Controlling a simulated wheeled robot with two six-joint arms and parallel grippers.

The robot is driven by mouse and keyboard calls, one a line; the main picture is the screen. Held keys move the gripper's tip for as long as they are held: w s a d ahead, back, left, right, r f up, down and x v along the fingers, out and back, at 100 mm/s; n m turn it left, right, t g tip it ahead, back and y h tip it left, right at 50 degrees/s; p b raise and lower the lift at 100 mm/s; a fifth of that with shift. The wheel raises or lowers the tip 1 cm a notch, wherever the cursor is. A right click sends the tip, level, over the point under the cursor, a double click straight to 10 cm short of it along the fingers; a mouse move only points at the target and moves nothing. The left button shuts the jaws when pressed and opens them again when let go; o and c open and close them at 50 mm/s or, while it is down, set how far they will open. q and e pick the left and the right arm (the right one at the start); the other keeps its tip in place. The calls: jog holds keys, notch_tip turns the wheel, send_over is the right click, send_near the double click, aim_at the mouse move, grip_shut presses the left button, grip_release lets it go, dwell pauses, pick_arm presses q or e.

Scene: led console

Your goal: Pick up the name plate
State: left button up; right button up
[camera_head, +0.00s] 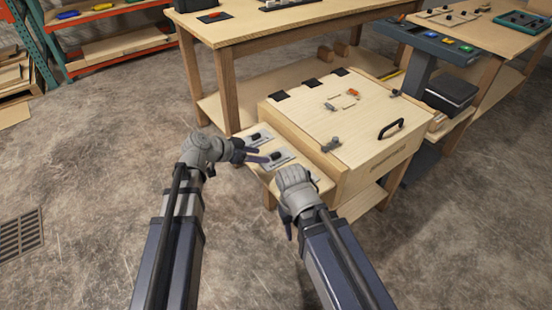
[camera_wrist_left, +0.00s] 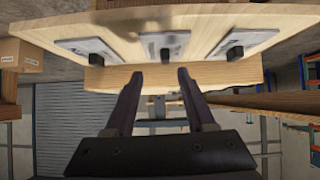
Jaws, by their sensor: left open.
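Light plates with black knob-like grips lie on the low wooden ledge (camera_head: 256,170) at the front of the wooden console (camera_head: 345,140). I see one plate (camera_head: 260,139) at the back and another plate (camera_head: 277,159) nearer in the head view; I cannot tell which is the name plate. The left wrist view shows three, a left plate (camera_wrist_left: 85,45), a middle plate (camera_wrist_left: 165,42) and a right plate (camera_wrist_left: 236,40). My left gripper (camera_head: 259,153) is open and empty at the ledge; its fingers (camera_wrist_left: 158,75) point toward the middle plate. My right gripper (camera_head: 290,230) hangs by the ledge, its jaws mostly hidden.
The console lid carries a black handle (camera_head: 391,128), grey latches and small orange pieces. A wooden table (camera_head: 290,25) stands behind. A workbench with trays (camera_head: 480,20) is at the back right, orange shelves (camera_head: 110,30) at the back left.

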aim_at(274, 155)
pick_arm(q)
jog(key=shift+w+r, duration=0.35)
jog(key=shift+r, duration=0.05)
jog(key=shift+b+x, duration=0.85)
jog(key=shift+x, duration=0.6)
jog(key=b+x, duration=0.1)
jog(key=x, duration=0.1)
jog(key=b+x, duration=0.2)
jog(key=shift+w+f, duration=0.25)
jog(key=shift+f, duration=0.2)
jog(key=shift+w+d, duration=0.1)
jog(key=shift+d, duration=0.05)
grip_shut()
